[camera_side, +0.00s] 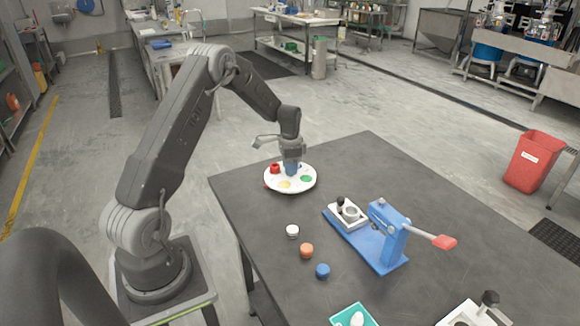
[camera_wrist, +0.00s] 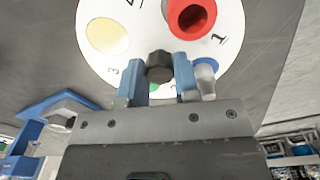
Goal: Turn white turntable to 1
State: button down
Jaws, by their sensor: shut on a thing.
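The white turntable (camera_side: 301,187) lies on the far left part of the dark table. In the wrist view the turntable (camera_wrist: 148,30) shows the numbers 4, 3 and 1, and yellow, blue and green spots. A red cup (camera_wrist: 190,12) stands on it beside the number 1; it also shows in the side view (camera_side: 275,168). My gripper (camera_wrist: 160,82) is shut on the dark knob (camera_wrist: 160,62) at the turntable's middle, one blue finger on each side. The gripper (camera_side: 291,169) points down in the side view. The fingers partly hide the blue and green spots.
A blue grinder stand (camera_side: 390,236) with a red-tipped lever (camera_side: 444,241) stands to the right on the table. White (camera_side: 292,231), orange (camera_side: 307,250) and blue (camera_side: 322,271) caps lie in front of the turntable. A teal tray (camera_side: 340,317) is at the front.

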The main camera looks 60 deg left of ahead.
jog(key=shift+m, duration=5.8)
jog(key=shift+w+m, duration=0.1)
jog(key=shift+m, duration=5.9)
jog(key=c, duration=0.8)
grip_release()
jog(key=shift+c, duration=0.2)
jog(key=shift+r, duration=0.1)
notch_tip(320, 180, up, 14)
